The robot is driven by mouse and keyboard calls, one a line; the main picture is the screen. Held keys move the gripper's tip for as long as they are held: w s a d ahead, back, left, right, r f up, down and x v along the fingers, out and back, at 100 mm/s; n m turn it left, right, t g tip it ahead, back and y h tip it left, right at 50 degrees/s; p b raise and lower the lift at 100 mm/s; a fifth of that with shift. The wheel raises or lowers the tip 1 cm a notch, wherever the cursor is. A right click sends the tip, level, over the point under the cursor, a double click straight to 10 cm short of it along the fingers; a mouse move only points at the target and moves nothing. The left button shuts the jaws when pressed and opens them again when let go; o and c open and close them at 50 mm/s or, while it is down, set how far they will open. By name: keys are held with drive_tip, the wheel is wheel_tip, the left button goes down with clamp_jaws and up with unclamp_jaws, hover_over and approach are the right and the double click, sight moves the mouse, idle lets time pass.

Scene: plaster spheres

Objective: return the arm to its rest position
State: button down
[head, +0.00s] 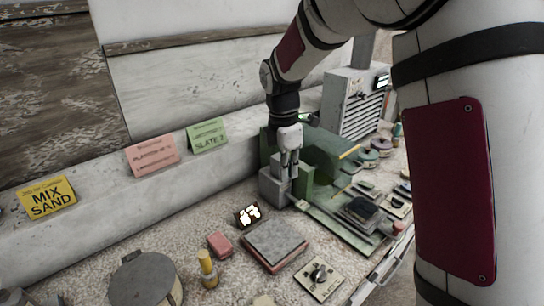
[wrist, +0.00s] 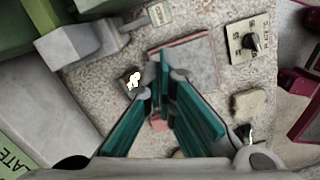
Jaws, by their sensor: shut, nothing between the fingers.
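My gripper (head: 288,160) hangs from my arm with its fingers pointing down, in front of the green machine and over or near its grey block (head: 274,187). I cannot tell whether it touches the block. In the wrist view the teal-lined fingers of my gripper (wrist: 162,85) come together at their tips. The gripper is shut and empty. Beyond the fingers lie a grey square slab (wrist: 196,60) and a small pink block (wrist: 159,124), partly covered by the fingers. The slab also shows in the head view (head: 275,241).
The green machine (head: 325,155) and a grey drawer cabinet (head: 352,103) stand behind and right of the gripper. A dial box (head: 319,279), yellow bottle (head: 207,268) and round grey lidded pot (head: 145,281) lie nearer. Cards, including a yellow one (head: 47,199), line the back ledge.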

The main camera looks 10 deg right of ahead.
drive_tip(key=s+d+r+m+t, duration=0.2)
drive_tip(key=s+d+r+m, duration=0.1)
drive_tip(key=s+r+m, duration=0.75)
drive_tip(key=s+d+m+t+y, duration=0.1)
drive_tip(key=s+m, duration=0.8)
drive_tip(key=s, duration=1)
drive_tip(key=shift+s+r+t, duration=0.3)
drive_tip(key=shift+s+t, duration=0.1)
drive_tip(key=shift+t, duration=0.1)
drive_tip(key=shift+d+m, duration=0.2)
drive_tip(key=shift+m, duration=0.05)
